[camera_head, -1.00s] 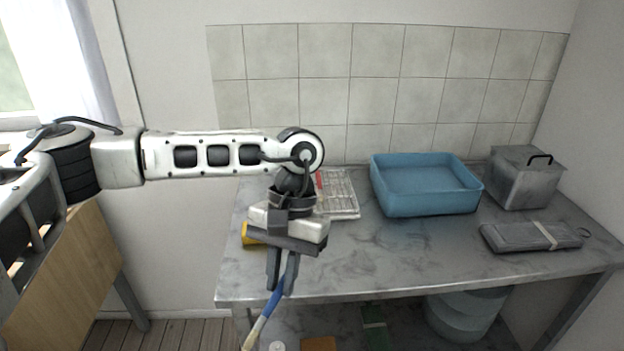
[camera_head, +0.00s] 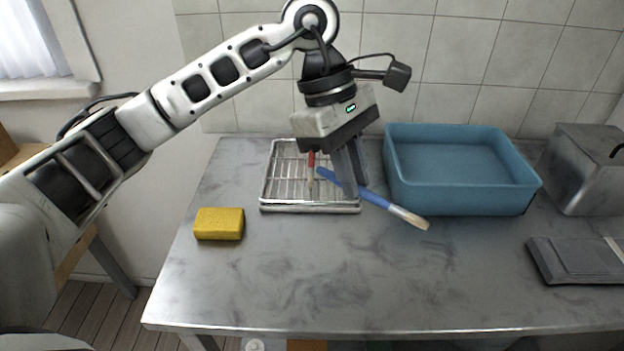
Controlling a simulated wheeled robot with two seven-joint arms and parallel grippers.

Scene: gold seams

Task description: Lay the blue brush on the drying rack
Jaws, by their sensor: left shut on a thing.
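The blue brush (camera_head: 374,198) has a blue handle and a pale bristle end pointing right and toward me. My left gripper (camera_head: 352,188) is shut on its handle, fingers pointing down. The drying rack (camera_head: 283,208) is a wire rack on the table's back left, partly hidden by the gripper. The brush handle's end is over the rack's right part in the picture and its bristles reach past the rack's right edge. I cannot tell whether the brush touches the rack. A red-handled brush (camera_head: 311,160) lies on the rack. My right gripper is not in view.
A blue basin (camera_head: 460,195) stands right of the rack, close to the gripper. A yellow sponge (camera_head: 219,224) lies front left of the rack. The table's front middle (camera_head: 370,285) is clear.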

